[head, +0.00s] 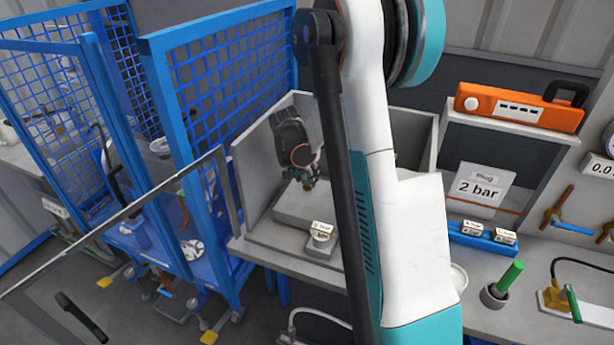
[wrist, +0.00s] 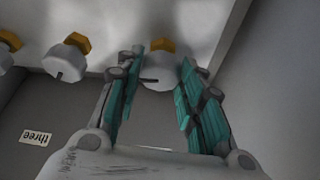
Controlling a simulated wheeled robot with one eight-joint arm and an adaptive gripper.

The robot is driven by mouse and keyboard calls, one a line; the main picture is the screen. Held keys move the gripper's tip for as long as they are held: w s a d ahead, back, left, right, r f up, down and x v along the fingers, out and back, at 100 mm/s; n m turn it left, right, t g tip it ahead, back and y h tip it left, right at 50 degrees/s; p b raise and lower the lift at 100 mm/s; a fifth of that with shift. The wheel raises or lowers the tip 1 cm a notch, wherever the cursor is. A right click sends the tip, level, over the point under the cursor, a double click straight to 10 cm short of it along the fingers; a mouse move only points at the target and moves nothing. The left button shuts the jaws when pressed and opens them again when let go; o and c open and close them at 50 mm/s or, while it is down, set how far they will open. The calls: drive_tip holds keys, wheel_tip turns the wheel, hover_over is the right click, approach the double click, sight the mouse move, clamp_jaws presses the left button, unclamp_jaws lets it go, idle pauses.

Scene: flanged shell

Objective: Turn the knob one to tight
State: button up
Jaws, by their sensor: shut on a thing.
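In the wrist view, a pale round knob (wrist: 159,78) with a yellow hex nut behind it sits between my two teal-padded fingers. My gripper (wrist: 158,85) is shut on this knob from both sides. A thin dark mark shows on the knob's face. No number for this knob can be read. Two more such knobs, a middle one (wrist: 66,60) and a far left one (wrist: 6,48), stand in the same row. In the head view my gripper (head: 308,182) is down inside a grey open box, and the held knob is too small to make out.
An upside-down "three" label (wrist: 35,137) lies on the grey surface at left. The grey box (head: 252,180) has walls close around my gripper. A blue mesh fence (head: 225,90) stands left of it. An orange case (head: 520,107) and a "2 bar" sign (head: 481,188) are at right.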

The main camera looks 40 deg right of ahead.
drive_tip(key=shift+m, duration=0.6)
drive_tip(key=o, duration=1.1)
drive_tip(key=shift+c, duration=0.2)
drive_tip(key=v, duration=1.2)
drive_tip(key=shift+w, duration=0.3)
drive_tip(key=shift+a, duration=0.2)
